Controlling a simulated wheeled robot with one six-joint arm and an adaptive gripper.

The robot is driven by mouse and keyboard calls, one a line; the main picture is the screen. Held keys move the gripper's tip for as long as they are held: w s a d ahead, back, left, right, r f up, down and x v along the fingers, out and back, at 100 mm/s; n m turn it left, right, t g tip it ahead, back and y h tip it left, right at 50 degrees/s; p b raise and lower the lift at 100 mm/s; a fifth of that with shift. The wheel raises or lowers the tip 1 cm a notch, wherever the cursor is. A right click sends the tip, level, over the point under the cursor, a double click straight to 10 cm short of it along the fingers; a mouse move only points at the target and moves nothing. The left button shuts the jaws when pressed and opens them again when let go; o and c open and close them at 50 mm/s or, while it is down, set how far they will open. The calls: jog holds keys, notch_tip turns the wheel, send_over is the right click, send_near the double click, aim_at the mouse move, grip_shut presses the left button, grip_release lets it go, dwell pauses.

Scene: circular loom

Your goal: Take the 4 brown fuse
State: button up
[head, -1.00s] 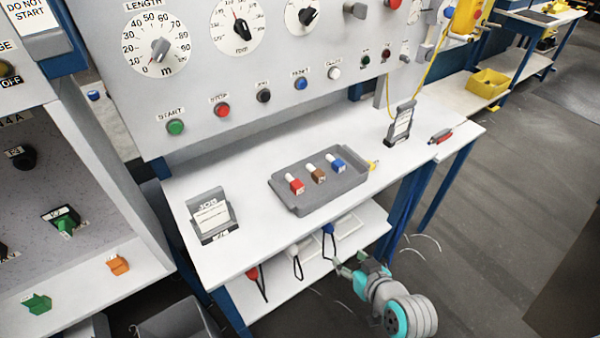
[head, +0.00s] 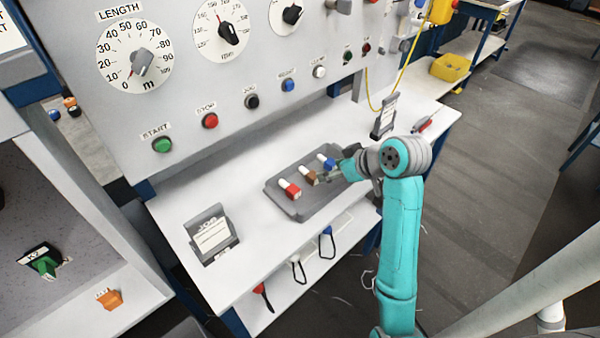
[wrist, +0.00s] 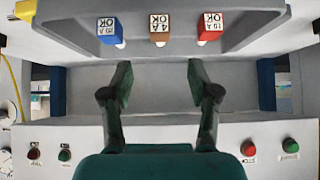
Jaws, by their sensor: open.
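The brown fuse (head: 308,178) stands in the grey tray (head: 292,209), between the red fuse (head: 290,189) and the blue fuse (head: 327,162). In the wrist view the brown fuse (wrist: 160,26) carries a "4 A OK" label, with the blue fuse (wrist: 109,28) to its left and the red fuse (wrist: 209,28) to its right. My gripper (wrist: 160,80) is open and empty, its fingers apart and lined up with the brown fuse but not around it.
A job card holder (head: 211,236) stands on the bench, left of the tray. The panel with the start button (head: 162,145) and dials rises behind the bench. Bare bench surface lies around the tray.

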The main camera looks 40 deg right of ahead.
aim_at(312, 173)
jog(key=x, duration=1)
jog(key=shift+w+f, duration=0.15)
jog(key=shift+w, duration=0.2)
grip_shut()
